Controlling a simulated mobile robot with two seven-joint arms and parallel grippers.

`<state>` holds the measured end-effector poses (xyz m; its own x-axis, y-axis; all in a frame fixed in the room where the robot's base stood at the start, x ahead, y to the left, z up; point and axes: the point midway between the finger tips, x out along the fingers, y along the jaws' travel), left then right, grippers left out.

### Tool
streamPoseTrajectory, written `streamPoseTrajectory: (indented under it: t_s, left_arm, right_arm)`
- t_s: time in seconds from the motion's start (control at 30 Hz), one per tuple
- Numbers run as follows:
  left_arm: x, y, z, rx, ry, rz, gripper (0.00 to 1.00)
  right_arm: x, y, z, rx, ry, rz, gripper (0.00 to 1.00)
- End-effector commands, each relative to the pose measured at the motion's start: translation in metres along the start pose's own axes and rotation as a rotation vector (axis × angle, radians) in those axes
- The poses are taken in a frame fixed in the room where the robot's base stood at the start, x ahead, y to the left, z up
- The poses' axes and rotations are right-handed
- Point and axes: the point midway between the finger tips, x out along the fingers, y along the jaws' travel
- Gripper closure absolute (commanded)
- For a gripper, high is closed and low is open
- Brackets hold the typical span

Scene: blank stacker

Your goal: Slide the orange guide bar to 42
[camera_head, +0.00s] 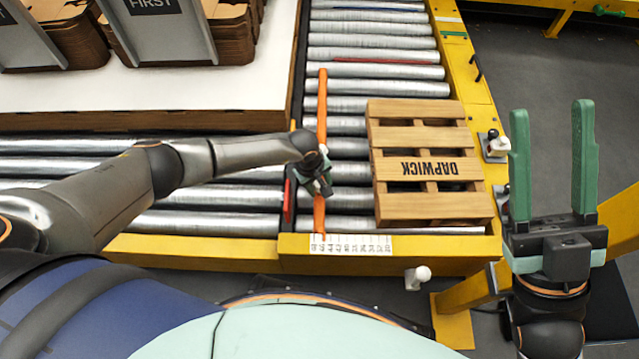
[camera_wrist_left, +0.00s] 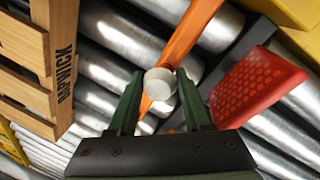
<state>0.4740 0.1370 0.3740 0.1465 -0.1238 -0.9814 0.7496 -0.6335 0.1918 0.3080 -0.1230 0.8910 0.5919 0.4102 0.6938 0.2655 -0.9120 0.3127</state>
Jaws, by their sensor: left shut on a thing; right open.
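The orange guide bar (camera_head: 322,95) lies lengthwise over the rollers, left of the wooden pallet (camera_head: 425,137) and apart from it. Its near end meets the yellow frame close to the left end of the white number scale (camera_head: 351,244); the numbers are too small to read surely. My left gripper (camera_head: 322,165) is over the bar's near half and hides part of it. In the left wrist view its fingers (camera_wrist_left: 160,92) are shut on a white round knob (camera_wrist_left: 160,82) on the bar (camera_wrist_left: 190,35). My right gripper (camera_head: 552,112) is open and empty, right of the conveyor.
A red paddle-like piece (camera_wrist_left: 258,85) stands beside the bar; its edge shows in the head view (camera_head: 287,201). A white table (camera_head: 150,90) with stacked cardboard blanks is at upper left. The pallet stands on the rollers, with a narrow strip of bare rollers between it and the bar.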

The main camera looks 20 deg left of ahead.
Motion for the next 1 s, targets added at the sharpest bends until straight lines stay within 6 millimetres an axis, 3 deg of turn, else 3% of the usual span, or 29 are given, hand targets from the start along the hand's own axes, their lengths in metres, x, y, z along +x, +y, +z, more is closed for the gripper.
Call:
streamPoseTrajectory:
  t_s: [0.87, 1.0]
  left_arm:
    - [0.0000, -0.0002, -0.0002, 0.000, 0.000, -0.001, 1.00]
    - [0.0041, 0.0079, 0.0056, 0.003, -0.001, 0.002, 1.00]
  right_arm:
    - [0.0001, 0.0005, -0.0001, -0.002, 0.001, 0.000, 0.50]
    - [-0.0049, -0.0015, 0.0046, 0.002, 0.001, 0.002, 0.50]
